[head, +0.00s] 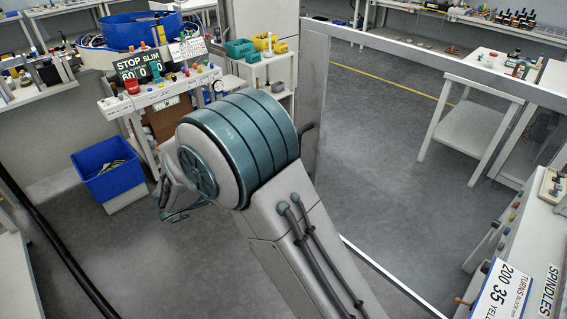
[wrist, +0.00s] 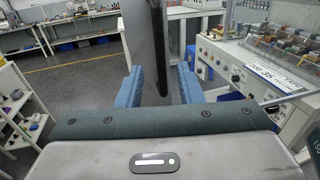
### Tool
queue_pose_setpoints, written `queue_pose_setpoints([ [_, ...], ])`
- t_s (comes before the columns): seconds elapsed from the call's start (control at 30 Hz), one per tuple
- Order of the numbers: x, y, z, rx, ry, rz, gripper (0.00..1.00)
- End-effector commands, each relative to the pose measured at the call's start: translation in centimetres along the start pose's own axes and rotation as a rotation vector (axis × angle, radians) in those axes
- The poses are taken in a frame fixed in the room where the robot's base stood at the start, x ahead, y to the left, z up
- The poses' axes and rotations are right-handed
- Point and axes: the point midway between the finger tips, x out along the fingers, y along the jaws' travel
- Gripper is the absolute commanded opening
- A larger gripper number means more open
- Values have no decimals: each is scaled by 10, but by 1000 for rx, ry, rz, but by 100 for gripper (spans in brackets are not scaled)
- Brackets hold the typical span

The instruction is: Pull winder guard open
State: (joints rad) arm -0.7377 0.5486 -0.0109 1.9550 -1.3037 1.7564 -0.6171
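The winder guard shows in the head view as a large clear panel in a grey frame, with its upright post (head: 313,105) just right of my arm. A dark curved handle (head: 305,129) sticks out beside the post, partly hidden by my arm. In the wrist view a grey upright of the guard (wrist: 146,45) with a dark bar (wrist: 158,50) comes down between the blue fingers. My gripper (wrist: 158,72) is open, with one finger on each side of the dark bar and gaps visible. My arm hides my gripper in the head view.
A control panel with a "200 35" sign (head: 505,290) stands at the lower right. A white table (head: 470,110) is behind the clear panel. A blue bin (head: 108,170) and a cluttered bench (head: 160,93) are at left. Grey floor lies open between them.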

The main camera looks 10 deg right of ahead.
Motion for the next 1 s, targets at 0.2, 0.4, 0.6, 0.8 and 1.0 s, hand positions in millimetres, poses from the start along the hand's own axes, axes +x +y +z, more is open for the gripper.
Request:
queue_pose_setpoints([
  [0.2,-32,0,-1,-1,0,0,33],
  [0.4,-40,0,0,-2,0,-1,33],
  [0.6,-40,0,0,-2,0,-1,33],
  [0.8,-39,-1,0,0,2,-3,33],
  [1.0,-8,-24,5,64,115,-96,33],
])
